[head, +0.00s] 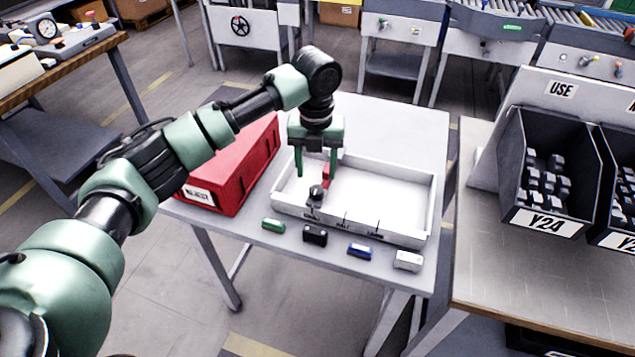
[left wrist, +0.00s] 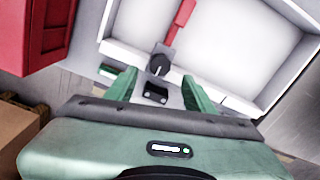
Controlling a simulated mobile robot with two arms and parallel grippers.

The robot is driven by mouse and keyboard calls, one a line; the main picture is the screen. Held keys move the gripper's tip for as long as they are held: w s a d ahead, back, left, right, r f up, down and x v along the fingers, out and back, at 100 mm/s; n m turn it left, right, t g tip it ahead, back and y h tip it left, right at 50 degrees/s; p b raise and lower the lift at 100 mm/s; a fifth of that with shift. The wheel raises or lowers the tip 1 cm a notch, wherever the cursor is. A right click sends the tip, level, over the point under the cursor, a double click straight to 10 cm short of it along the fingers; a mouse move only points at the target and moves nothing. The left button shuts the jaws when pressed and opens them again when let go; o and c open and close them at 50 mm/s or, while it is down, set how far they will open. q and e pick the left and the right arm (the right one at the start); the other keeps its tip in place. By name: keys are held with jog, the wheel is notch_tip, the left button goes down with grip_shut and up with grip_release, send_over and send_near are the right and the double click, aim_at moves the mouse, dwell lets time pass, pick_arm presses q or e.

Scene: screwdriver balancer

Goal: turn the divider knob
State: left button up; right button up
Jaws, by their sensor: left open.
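The white tray (head: 425,205) stands on the light table, with a red divider (head: 327,174) in its left part. A dark round knob (head: 316,193) sits at the front end of the divider, by the tray's front wall. My left gripper (head: 316,174) points down above the knob, open and empty. In the left wrist view, the knob (left wrist: 160,64) shows just beyond and between the two green fingertips (left wrist: 159,76), with the red divider (left wrist: 178,22) running away from it. I cannot tell whether the fingers touch the knob. My right gripper is not in view.
Small green (head: 273,225), black (head: 315,235), blue (head: 359,251) and white (head: 408,261) blocks lie before the tray. A red bin (head: 232,170) stands close on its left. A rack with dark bins (head: 545,170) stands on the right bench.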

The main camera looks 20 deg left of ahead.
aim_at(317, 190)
pick_arm(q)
notch_tip(317, 190, down, 5)
jog(key=shift+f+p, duration=0.2)
jog(key=shift+p, duration=0.2)
jog(key=shift+f, duration=0.55)
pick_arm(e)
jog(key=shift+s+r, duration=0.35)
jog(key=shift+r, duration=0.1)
pick_arm(q)
jog(key=shift+c, duration=0.2)
